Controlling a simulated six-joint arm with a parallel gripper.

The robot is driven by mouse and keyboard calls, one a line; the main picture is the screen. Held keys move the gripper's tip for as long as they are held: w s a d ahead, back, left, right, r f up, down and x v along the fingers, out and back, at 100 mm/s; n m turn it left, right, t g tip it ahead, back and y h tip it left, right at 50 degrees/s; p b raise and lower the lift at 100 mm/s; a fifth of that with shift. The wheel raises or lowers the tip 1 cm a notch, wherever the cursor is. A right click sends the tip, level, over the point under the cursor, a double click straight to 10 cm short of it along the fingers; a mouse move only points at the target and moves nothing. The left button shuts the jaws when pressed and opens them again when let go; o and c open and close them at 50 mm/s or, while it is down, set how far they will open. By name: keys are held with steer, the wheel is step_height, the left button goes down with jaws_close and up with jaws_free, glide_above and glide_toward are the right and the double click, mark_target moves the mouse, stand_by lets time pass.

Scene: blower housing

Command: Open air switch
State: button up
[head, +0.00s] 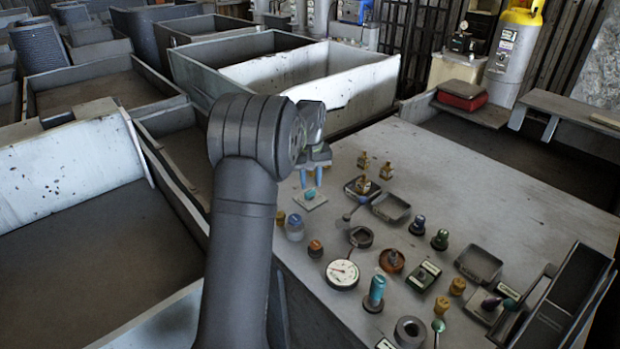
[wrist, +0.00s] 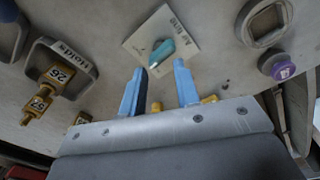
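The air switch is a teal knob (wrist: 162,52) on a square pale plate labelled "Air line" (wrist: 178,23). In the wrist view the knob slants from lower left to upper right. In the head view the knob (head: 310,195) and its plate (head: 318,203) lie near the left edge of the grey bench. My gripper (wrist: 160,78) has two blue fingers, spread apart with nothing between them. Its tips are just short of the knob in the wrist view. In the head view my gripper (head: 311,180) hangs above the knob, apparently apart from it.
Brass weights (wrist: 52,88) in a tray labelled "Holds" (wrist: 72,54) stand left of the plate in the wrist view. A purple-topped knob (wrist: 280,67) is at the right. A dial gauge (head: 342,273) and several knobs crowd the near bench. The bench's far right (head: 500,175) is clear.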

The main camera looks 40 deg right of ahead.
mark_target(310, 190)
steer(key=n, duration=0.7)
steer(key=shift+s+a+r+n, duration=0.1)
steer(key=shift+r+n, duration=0.15)
steer(key=shift+n, duration=0.05)
steer(key=n, duration=0.4)
steer(key=shift+r+n, duration=0.1)
steer(key=shift+n, duration=0.3)
steer(key=n, duration=0.3)
steer(key=shift+s+a+r+n, duration=0.1)
steer(key=shift+a+n, duration=0.05)
steer(key=shift+n, duration=0.15)
steer(key=shift+s+a+f, duration=0.1)
steer(key=shift+f, duration=1.25)
steer(key=shift+f+n, duration=0.15)
steer(key=shift+n, duration=0.75)
steer(key=shift+f, duration=0.8)
steer(key=shift+r, duration=0.2)
